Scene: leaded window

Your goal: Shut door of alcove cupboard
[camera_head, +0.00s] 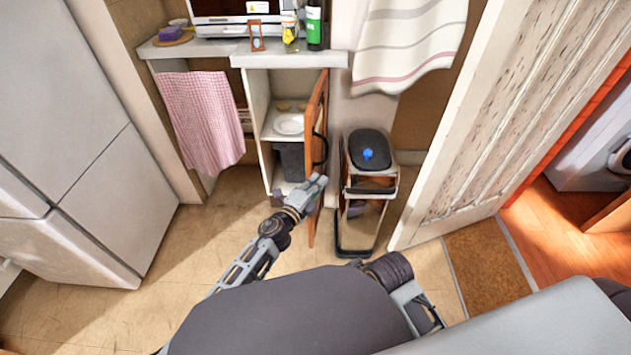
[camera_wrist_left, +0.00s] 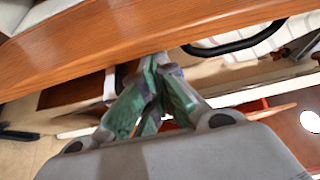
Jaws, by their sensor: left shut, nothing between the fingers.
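The alcove cupboard (camera_head: 259,95) stands below a white shelf, with its inside showing. Its wooden door (camera_head: 316,100) is hinged at the right and stands open, swung out towards me. A black handle (camera_head: 320,150) is on the door's right-hand face. My left gripper (camera_head: 318,182) is shut and empty, by the lower part of the door; I cannot tell whether it touches it. In the left wrist view the shut fingers (camera_wrist_left: 155,68) point at the wooden door (camera_wrist_left: 100,48), with the black handle (camera_wrist_left: 240,44) to the right. My right gripper is not in view.
A bin (camera_head: 368,175) with a dark lid stands right of the door, close to it. A plate (camera_head: 289,123) and a grey container (camera_head: 292,160) are inside the cupboard. A checked cloth (camera_head: 203,115) hangs at left. Floor (camera_head: 215,230) at left is clear.

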